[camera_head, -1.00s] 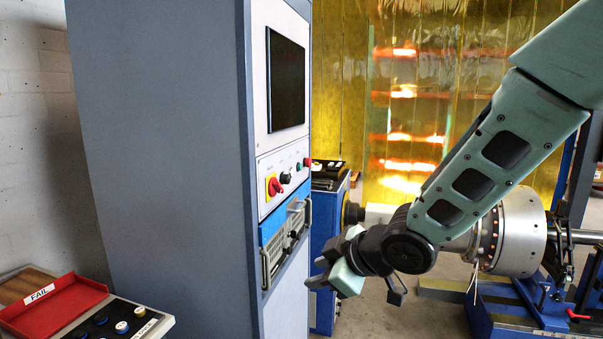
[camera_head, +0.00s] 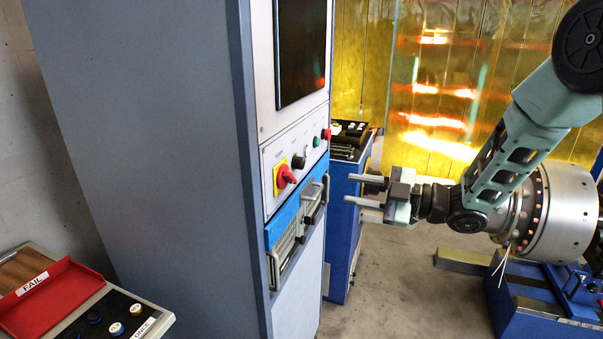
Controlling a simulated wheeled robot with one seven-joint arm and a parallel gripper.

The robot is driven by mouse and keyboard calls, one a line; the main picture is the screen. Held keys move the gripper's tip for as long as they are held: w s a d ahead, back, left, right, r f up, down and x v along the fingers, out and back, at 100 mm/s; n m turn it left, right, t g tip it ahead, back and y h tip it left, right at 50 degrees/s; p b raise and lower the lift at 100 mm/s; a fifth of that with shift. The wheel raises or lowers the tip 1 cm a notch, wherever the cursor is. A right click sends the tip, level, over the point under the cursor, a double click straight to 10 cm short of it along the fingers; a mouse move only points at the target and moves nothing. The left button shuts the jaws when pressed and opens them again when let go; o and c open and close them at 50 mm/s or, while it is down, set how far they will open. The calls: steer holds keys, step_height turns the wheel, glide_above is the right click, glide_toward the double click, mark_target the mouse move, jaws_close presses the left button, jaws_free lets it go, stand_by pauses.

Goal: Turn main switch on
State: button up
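The main switch (camera_head: 285,177) is a red rotary knob on a yellow plate, low on the front panel of the tall grey cabinet (camera_head: 150,140). The exact angle of its handle is hard to read. My gripper (camera_head: 366,190) is to the right of the switch, apart from the cabinet front. Its two fingers point left toward the cabinet, spread apart with nothing between them. A black knob (camera_head: 299,161), a green button (camera_head: 316,141) and a red button (camera_head: 326,134) sit on the same panel.
A blue unit with handles (camera_head: 297,222) is below the switch, and a dark screen (camera_head: 302,50) above. A blue cabinet (camera_head: 345,240) stands behind my gripper. A metal rotor (camera_head: 560,212) is at right. A red FAIL tray (camera_head: 60,298) is lower left. Floor between is clear.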

mark_target(294, 178)
steer(key=p+x, duration=0.4)
steer(key=x, duration=0.7)
steer(key=shift+a, duration=0.35)
steer(key=shift+x, duration=0.85)
jaws_close()
